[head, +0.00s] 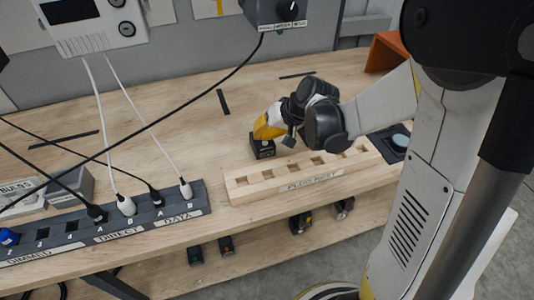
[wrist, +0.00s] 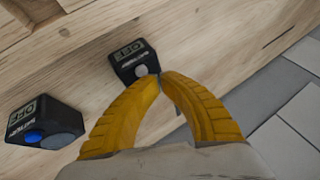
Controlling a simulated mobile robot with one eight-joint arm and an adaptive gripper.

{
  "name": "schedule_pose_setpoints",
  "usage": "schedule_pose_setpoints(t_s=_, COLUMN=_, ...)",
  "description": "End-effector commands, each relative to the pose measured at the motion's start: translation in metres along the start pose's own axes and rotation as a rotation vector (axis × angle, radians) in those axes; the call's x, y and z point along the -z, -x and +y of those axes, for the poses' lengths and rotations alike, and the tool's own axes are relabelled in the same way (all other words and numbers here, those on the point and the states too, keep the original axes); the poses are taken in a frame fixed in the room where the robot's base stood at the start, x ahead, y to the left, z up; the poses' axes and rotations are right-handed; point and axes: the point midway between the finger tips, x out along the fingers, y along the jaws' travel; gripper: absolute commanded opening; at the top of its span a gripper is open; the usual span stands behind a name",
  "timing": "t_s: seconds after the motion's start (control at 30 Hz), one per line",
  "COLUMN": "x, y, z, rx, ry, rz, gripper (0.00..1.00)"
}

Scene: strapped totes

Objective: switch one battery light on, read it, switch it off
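My gripper (head: 268,128) is low over the table beside a small black battery light (head: 263,149). In the wrist view its yellow fingers (wrist: 161,76) meet at the tips, with nothing visible between them. The tips are at the near corner of a black battery light (wrist: 128,55), close to its round grey button or lens; contact cannot be told. Its display lettering is upside down and looks like OFF. A second black battery light (wrist: 38,108) with a blue dome and a grey dome is at lower left; its display also looks like OFF.
A wooden plug rest (head: 290,182) with empty slots stands right by the gripper. A dark socket strip (head: 125,228) with plugged cables is at left. Cables cross above the table. Several small black items, such as one (head: 226,245), are on the lower shelf.

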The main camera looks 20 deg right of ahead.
Motion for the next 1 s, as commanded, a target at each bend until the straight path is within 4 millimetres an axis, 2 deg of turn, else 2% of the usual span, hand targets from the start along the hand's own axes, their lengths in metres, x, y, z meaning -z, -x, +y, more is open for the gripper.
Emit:
schedule_pose_setpoints(t_s=0.33, x=0.002, y=0.004, z=-0.002, rx=0.0, ry=0.0, rz=0.0, gripper=0.0)
schedule_pose_setpoints(t_s=0.8, x=0.024, y=0.044, z=-0.024, rx=0.0, ry=0.0, rz=0.0, gripper=0.0)
schedule_pose_setpoints(t_s=1.0, x=0.026, y=0.049, z=-0.026, rx=0.0, ry=0.0, rz=0.0, gripper=0.0)
